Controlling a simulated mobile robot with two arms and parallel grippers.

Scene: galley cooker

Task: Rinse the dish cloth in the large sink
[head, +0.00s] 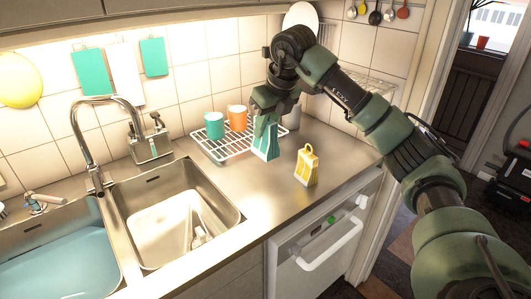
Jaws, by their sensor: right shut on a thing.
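My right gripper (267,113) reaches down over the counter and is shut on a teal-and-white piece (267,146), which looks like the dish cloth. The piece hangs or stands upright just in front of the drying rack, its lower edge at or close to the counter top; I cannot tell if it touches. Two sinks lie to the left. The left sink (28,235), cut off by the picture edge, has a teal basin or water in it. The right sink (219,186) holds a white tub or board. I cannot tell which is larger. My left gripper is not in view.
A tall curved tap (79,124) rises between the sinks. A wire rack (222,156) holds a teal cup (214,125) and an orange cup (237,118). A yellow grater-like object (307,165) stands right of the cloth. The counter (262,195) in front is clear.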

